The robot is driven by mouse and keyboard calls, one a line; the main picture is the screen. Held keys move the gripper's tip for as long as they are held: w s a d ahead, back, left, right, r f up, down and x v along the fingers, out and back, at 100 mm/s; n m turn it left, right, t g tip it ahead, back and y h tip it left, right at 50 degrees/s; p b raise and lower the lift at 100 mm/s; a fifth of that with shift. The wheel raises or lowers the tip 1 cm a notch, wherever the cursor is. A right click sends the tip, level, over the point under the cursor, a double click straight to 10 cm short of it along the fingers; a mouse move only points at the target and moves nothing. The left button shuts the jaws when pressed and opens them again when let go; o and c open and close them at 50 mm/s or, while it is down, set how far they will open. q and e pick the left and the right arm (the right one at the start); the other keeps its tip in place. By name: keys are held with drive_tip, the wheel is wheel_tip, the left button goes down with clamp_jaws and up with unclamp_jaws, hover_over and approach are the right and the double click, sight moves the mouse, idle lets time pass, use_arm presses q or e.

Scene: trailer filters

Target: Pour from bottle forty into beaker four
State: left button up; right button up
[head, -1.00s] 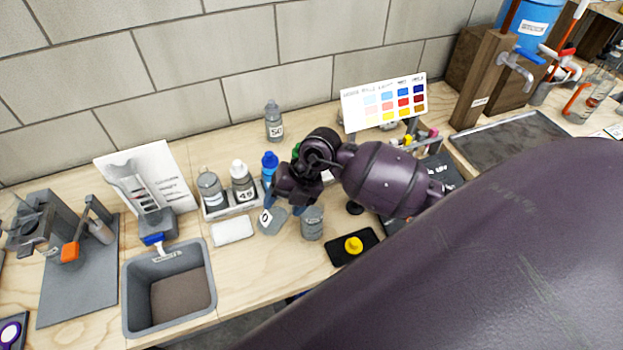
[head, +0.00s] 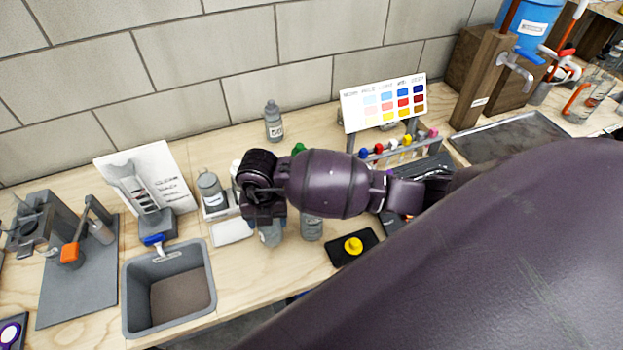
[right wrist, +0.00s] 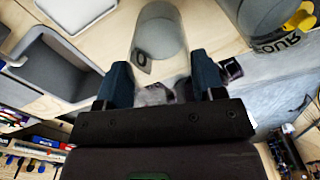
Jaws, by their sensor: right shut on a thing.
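My right gripper (head: 264,218) is shut on a grey bottle (head: 270,236), left of a grey beaker (head: 312,228). The gripper hides the bottle's upper part in the head view. In the right wrist view, the bottle (right wrist: 163,32) extends away from the blue fingers (right wrist: 160,88). In that view, a grey rounded thing (right wrist: 258,18) at upper right has a partly hidden label ending in "OUR". I cannot tell the liquid level. My left gripper is not in view.
A bottle (head: 210,190) stands in a tray behind the gripper, and another bottle (head: 273,122) stands near the wall. A grey bin (head: 130,300) and white pad (head: 232,232) are at left.

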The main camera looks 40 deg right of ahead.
drive_tip(key=shift+r, duration=2.35)
